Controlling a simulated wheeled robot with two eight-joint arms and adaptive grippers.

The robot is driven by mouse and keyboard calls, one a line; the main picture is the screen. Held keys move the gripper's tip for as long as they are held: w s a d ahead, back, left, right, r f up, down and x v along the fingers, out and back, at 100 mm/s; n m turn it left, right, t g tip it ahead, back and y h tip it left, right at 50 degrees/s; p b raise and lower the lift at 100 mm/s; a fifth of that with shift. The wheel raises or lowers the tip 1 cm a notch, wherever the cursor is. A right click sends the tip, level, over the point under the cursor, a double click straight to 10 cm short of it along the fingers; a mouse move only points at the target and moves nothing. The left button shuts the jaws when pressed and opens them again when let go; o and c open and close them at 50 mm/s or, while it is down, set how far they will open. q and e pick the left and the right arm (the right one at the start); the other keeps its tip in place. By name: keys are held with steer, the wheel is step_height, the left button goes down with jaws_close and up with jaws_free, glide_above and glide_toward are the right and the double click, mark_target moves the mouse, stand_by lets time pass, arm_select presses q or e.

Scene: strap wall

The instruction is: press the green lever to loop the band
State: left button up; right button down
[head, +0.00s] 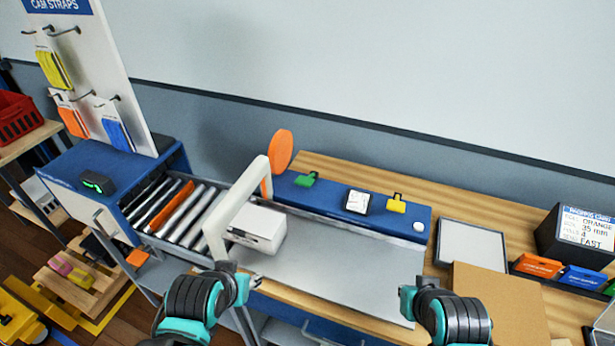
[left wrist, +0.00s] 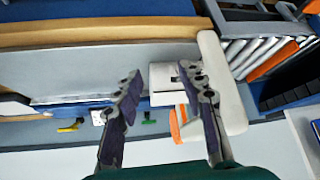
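The green lever (head: 307,179) stands on the blue panel (head: 335,192) behind the bench's grey plate, right of the orange disc (head: 280,151). It also shows in the left wrist view (left wrist: 149,118), beyond my fingers. A white arch (head: 237,207) spans the plate's left end, with a white box (head: 258,229) beside it. An orange strip (head: 177,207) lies on the rollers. My left gripper (head: 253,281) is in front of the box, well short of the lever; the left wrist view shows its fingers (left wrist: 160,72) apart and empty. My right gripper (head: 406,300) is over the plate's front right; its fingers are unclear.
A yellow lever (head: 396,204), a small display (head: 357,201) and a white button (head: 418,227) share the panel. A grey-white tray (head: 471,246) and a cardboard box (head: 497,300) stand right. The plate's middle (head: 335,263) is clear.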

arm_select(q)
jaws_close()
stand_by(1.3)
